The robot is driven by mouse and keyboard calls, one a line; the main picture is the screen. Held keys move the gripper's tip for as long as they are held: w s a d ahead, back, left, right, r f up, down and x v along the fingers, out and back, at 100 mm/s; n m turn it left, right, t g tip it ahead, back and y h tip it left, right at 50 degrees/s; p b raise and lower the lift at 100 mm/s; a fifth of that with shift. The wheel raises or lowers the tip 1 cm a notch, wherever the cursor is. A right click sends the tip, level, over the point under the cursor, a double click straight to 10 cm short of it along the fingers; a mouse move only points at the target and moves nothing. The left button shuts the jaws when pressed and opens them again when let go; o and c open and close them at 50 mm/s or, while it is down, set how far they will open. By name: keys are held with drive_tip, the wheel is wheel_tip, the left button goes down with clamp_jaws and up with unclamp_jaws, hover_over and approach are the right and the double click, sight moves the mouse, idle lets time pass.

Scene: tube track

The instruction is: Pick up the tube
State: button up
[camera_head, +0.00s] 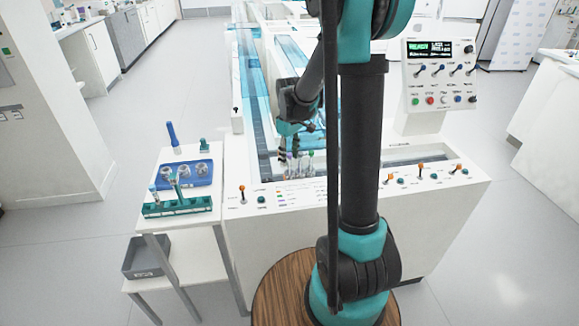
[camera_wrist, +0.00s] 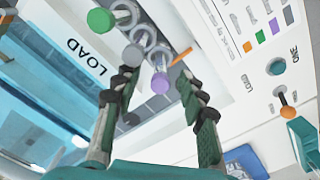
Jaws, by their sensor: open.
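Several capped tubes stand in a row at the near end of the track, in the LOAD area. In the wrist view I see a green-capped tube (camera_wrist: 101,20), a grey-capped tube (camera_wrist: 133,57) and a purple-capped tube (camera_wrist: 160,83). The purple cap appears between my fingertips; contact with them cannot be told. My gripper (camera_wrist: 155,79) is open, its dark green ribbed fingers to either side of that cap. In the head view my gripper (camera_head: 291,143) is just above the tubes (camera_head: 297,163), which look small and partly hidden by it.
The white track housing (camera_head: 265,235) has orange-tipped levers (camera_head: 390,178) and a control panel (camera_head: 440,75). At left, a side table holds a blue tray (camera_head: 205,180), a green rack (camera_head: 180,208) and a blue upright object (camera_head: 173,135). A grey bin (camera_head: 147,258) is below.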

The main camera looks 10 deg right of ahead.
drive_tip(key=shift+c, duration=0.6)
drive_tip(key=c, duration=0.8)
drive_tip(key=shift+c, duration=0.2)
drive_tip(key=shift+r, duration=0.15)
wheel_tip(320, 180, up, 20)
